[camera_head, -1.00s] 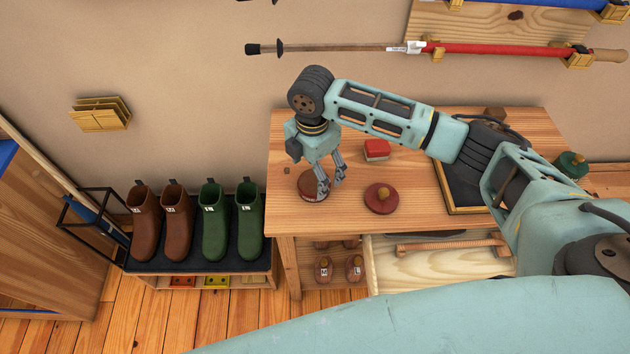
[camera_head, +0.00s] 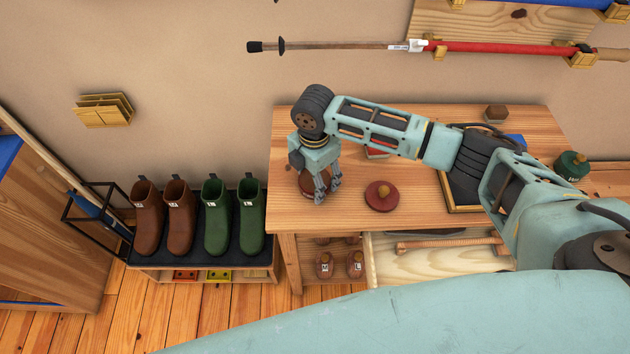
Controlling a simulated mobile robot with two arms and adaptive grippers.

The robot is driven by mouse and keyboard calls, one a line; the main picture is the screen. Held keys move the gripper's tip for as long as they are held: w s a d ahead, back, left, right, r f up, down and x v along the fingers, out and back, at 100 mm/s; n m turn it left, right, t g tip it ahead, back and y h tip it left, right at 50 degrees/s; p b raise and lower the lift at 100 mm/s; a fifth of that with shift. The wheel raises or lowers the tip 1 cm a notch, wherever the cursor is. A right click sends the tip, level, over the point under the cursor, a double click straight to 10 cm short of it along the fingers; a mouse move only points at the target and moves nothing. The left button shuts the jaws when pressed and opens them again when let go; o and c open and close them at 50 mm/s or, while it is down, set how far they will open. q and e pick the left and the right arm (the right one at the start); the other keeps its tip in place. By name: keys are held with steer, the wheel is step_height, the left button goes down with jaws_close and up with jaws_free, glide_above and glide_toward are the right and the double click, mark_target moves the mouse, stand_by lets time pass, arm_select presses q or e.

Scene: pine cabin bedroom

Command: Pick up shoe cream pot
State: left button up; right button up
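A low, round, brown-red pot (camera_head: 307,184), which looks like the shoe cream pot, sits on the left part of the wooden workbench (camera_head: 290,215). My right gripper (camera_head: 327,193) points down at its right side and hides part of it. The two fingers stand a little apart, with nothing seen held between them. Whether a finger touches the pot I cannot tell. My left gripper is not in view.
A red block (camera_head: 377,153) lies partly behind my forearm. A dark-edged tray (camera_head: 462,208) and a green jar (camera_head: 571,165) are farther right. An open drawer (camera_head: 420,272) juts out in front. Boots (camera_head: 180,220) stand on a rack at left.

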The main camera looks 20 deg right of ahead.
steer(key=c, duration=0.6)
steer(key=shift+w, duration=0.1)
steer(key=shift+r, duration=0.15)
